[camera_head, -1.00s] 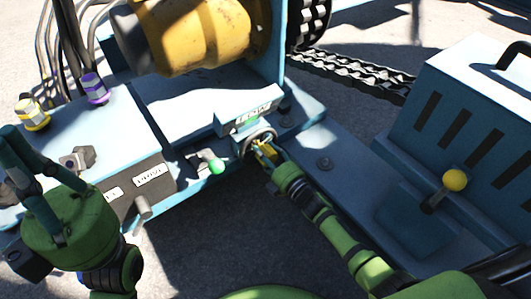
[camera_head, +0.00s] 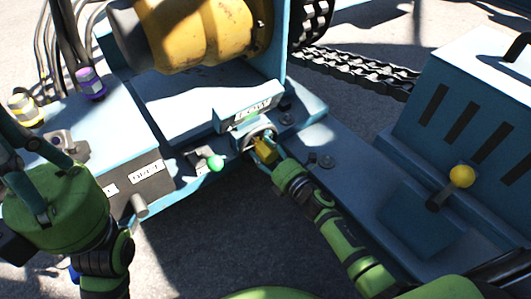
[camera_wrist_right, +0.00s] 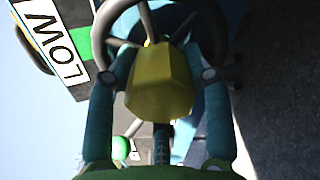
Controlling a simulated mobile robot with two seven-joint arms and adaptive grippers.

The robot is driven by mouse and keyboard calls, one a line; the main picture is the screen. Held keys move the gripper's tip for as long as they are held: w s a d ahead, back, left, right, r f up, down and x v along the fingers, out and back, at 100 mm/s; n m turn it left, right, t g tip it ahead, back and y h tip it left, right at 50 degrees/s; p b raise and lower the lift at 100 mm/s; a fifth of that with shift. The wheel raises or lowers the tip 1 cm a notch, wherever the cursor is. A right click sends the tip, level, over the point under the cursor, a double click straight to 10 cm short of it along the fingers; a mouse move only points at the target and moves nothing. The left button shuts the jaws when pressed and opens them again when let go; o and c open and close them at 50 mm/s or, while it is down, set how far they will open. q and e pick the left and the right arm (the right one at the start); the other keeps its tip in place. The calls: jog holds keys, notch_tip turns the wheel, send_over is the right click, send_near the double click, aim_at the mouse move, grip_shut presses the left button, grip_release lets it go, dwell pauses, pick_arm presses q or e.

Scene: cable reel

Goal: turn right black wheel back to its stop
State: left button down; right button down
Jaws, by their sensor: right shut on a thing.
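The right black wheel (camera_head: 248,134) is on the blue frame below a small label plate (camera_head: 249,107). My right gripper (camera_head: 262,146) is at its front. In the right wrist view its two teal fingers (camera_wrist_right: 155,76) are at the dark wheel rim (camera_wrist_right: 122,8), one on each side of a yellow faceted piece (camera_wrist_right: 160,88) in front of the hub. The gripper is shut on the wheel; the exact finger contact is partly hidden. The label (camera_wrist_right: 55,48) there reads LOW beside a green patch. My left gripper (camera_head: 18,165) is at the left edge with its fingers apart and empty.
A green-knobbed lever (camera_head: 215,163) is just left of the wheel. A yellow-knobbed lever (camera_head: 461,176) stands at a blue slotted housing (camera_head: 440,110) on the right. A yellow drum (camera_head: 190,35) and a chain (camera_head: 360,70) are behind. Purple-banded (camera_head: 90,83) and yellow-banded (camera_head: 25,108) fittings are at left.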

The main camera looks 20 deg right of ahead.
jog(key=shift+w+d+n, duration=0.1)
jog(key=shift+d+n, duration=0.35)
jog(key=shift+n, duration=0.15)
jog(key=shift+r, duration=0.15)
jog(key=c, duration=0.5)
grip_release()
jog(key=shift+a, duration=0.1)
jog(key=shift+s, duration=0.5)
jog(key=v, duration=1.1)
jog(key=shift+r, duration=0.1)
jog(key=shift+o, duration=0.2)
